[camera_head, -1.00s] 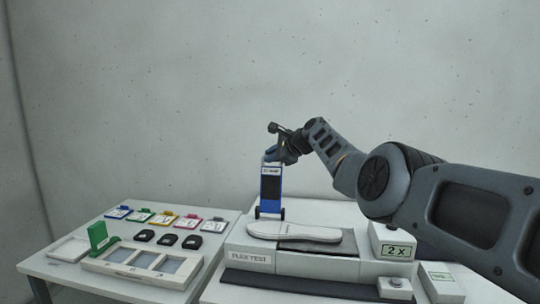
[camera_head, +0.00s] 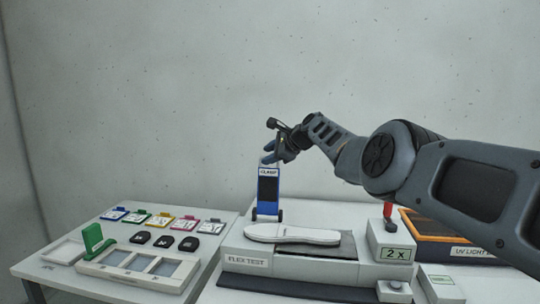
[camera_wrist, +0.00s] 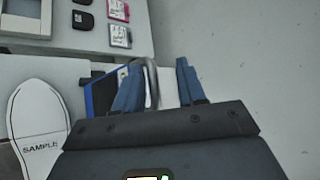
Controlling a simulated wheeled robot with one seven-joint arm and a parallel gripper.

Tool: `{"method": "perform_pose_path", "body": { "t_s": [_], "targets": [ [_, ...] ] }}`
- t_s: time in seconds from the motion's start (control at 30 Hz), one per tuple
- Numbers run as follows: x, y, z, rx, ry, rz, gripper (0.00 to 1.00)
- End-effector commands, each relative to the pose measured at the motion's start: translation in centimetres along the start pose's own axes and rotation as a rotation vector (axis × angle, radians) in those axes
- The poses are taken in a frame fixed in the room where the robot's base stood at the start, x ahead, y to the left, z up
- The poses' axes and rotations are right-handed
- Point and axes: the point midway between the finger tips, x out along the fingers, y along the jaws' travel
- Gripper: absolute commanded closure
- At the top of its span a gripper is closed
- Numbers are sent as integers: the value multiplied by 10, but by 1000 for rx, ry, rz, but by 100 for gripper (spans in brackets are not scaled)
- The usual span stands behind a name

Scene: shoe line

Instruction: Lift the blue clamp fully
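The blue clamp (camera_head: 267,193) stands upright at the back of the flex tester (camera_head: 330,262), with a white label at its top and a dark panel on its front. In the wrist view the clamp (camera_wrist: 102,93) is partly hidden behind my left finger, and its grey curved handle (camera_wrist: 152,84) shows between the fingers, nearer the left one. My gripper (camera_head: 268,157) is at the clamp's top; in the wrist view its two blue fingers (camera_wrist: 158,66) stand apart. Contact with the handle cannot be made out.
A white sample sole (camera_head: 292,234) lies on the tester in front of the clamp. A red lever (camera_head: 387,211) and an orange-framed UV light box (camera_head: 445,228) are at the right, below my arm. A left table holds coloured tags, black pieces and a tray (camera_head: 110,275).

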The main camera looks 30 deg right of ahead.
Motion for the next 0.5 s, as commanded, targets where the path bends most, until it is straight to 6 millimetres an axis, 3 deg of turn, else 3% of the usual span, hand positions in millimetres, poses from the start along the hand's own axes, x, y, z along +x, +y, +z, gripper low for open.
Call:
{"method": "perform_pose_path", "body": {
  "t_s": [0.03, 0.5],
  "targets": [
    [8, 16, -11, 0, 17, 14, 65],
    [8, 16, -9, -4, 15, 15, 64]
  ]
}}
